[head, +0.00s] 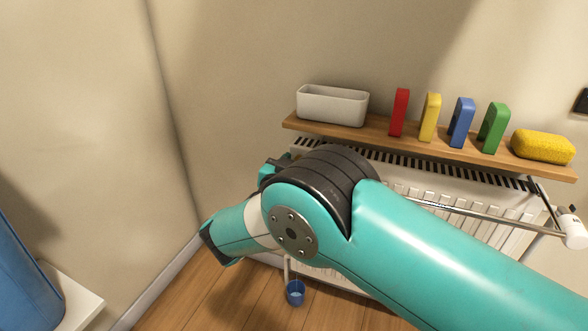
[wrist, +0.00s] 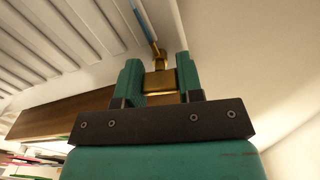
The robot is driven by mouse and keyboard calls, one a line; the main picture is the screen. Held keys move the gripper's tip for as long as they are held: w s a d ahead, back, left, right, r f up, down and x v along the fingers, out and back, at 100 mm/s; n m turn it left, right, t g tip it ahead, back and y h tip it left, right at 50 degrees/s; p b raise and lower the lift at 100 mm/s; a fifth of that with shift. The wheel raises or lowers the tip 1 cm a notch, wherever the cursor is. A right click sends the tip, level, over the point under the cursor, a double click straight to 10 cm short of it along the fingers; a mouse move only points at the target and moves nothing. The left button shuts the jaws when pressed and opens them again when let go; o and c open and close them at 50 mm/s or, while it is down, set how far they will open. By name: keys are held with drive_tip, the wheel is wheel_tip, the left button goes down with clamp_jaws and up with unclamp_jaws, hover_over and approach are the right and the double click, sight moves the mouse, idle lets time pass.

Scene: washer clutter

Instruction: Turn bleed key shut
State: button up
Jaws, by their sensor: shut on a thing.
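In the wrist view, my gripper (wrist: 159,72) is shut on the brass bleed key (wrist: 160,83), which sits between its two teal fingers. A narrow brass stem rises from the key toward the end of the white radiator (wrist: 60,45). The key's turn angle is hard to tell. In the head view, my arm covers the left end of the radiator (head: 432,190), and the key and fingertips are hidden behind it.
A wooden shelf (head: 285,124) above the radiator holds a white bin (head: 333,108), red, yellow, blue and green blocks, and a yellow sponge (head: 543,147). A blue cup (head: 295,293) hangs low below my arm. A towel rail (head: 465,211) runs along the radiator's front.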

drive_tip(key=m+b, duration=0.2)
drive_tip(key=b, duration=0.1)
drive_tip(key=f+m+b, duration=0.1)
drive_tip(key=m+b, duration=0.2)
drive_tip(key=b, duration=0.1)
drive_tip(key=shift+s, duration=0.1)
drive_tip(key=m+b, duration=0.5)
drive_tip(key=b, duration=0.3)
drive_tip(key=shift+f+b, duration=0.15)
drive_tip(key=shift+b, duration=0.25)
drive_tip(key=m+b, duration=0.3)
drive_tip(key=b, duration=0.4)
drive_tip(key=m+b, duration=0.1)
drive_tip(key=b, duration=0.1)
drive_tip(key=r+m+b, duration=0.1)
drive_tip(key=m+b, duration=0.1)
drive_tip(key=shift+b, duration=0.4)
drive_tip(key=o, duration=0.9)
drive_tip(key=shift+r, duration=0.1)
drive_tip(key=shift+o, duration=0.2)
